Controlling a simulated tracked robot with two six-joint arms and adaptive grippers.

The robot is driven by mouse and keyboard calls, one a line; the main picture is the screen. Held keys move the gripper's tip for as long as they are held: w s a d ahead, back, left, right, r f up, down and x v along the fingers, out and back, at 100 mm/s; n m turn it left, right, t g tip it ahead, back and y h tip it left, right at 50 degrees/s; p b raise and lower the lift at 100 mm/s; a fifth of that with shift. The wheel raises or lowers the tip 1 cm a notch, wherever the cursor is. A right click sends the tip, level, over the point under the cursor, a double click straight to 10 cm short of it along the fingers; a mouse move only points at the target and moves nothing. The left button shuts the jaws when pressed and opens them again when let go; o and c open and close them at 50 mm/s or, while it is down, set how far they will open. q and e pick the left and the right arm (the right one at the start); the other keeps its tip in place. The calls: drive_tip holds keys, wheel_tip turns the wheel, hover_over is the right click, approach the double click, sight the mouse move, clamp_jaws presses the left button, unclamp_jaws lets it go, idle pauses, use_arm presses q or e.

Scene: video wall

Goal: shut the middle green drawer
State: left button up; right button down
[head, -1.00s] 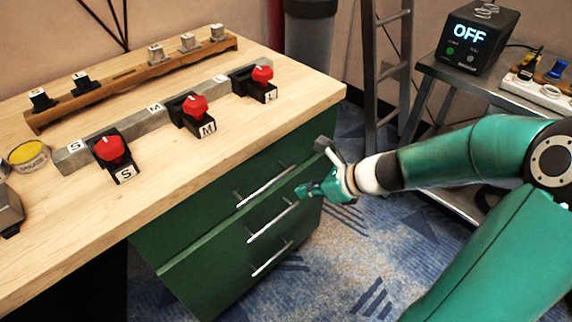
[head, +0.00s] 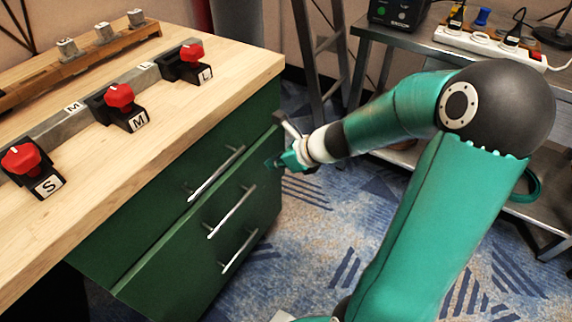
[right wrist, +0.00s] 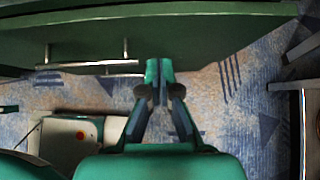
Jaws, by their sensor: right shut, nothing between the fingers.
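The green drawer unit (head: 150,240) sits under the wooden worktop, with three silver bar handles one above another. The middle green drawer (head: 170,265) has its handle (head: 230,212) between the other two. A lighter edge runs along its top, and its front seems to stand out a little from the top drawer front. My right gripper (head: 277,162) is shut and empty at the right end of the drawer front, right of the handle. In the right wrist view its fingertips (right wrist: 158,70) are close to a green front edge, beside a handle (right wrist: 85,66); contact cannot be told. My left gripper is not in view.
The worktop (head: 180,105) carries red knobs on black blocks marked S, M and L. A ladder (head: 320,45) and a metal shelf table (head: 420,45) with a power strip (head: 490,45) stand at the back right. Blue patterned carpet (head: 300,250) lies open before the drawers.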

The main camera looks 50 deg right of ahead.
sight(246, 155)
drive_tip(key=w, duration=0.2)
drive_tip(key=w+f, duration=0.1)
drive_tip(key=w, duration=0.1)
drive_tip(key=shift+a+f, duration=0.2)
drive_tip(key=shift+w, duration=0.7)
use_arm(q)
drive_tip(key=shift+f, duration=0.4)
use_arm(e)
drive_tip(key=shift+w+a, duration=0.1)
drive_tip(key=shift+w, duration=0.95)
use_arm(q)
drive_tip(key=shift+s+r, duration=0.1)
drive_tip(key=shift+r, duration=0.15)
use_arm(e)
drive_tip(key=shift+w+r, duration=0.15)
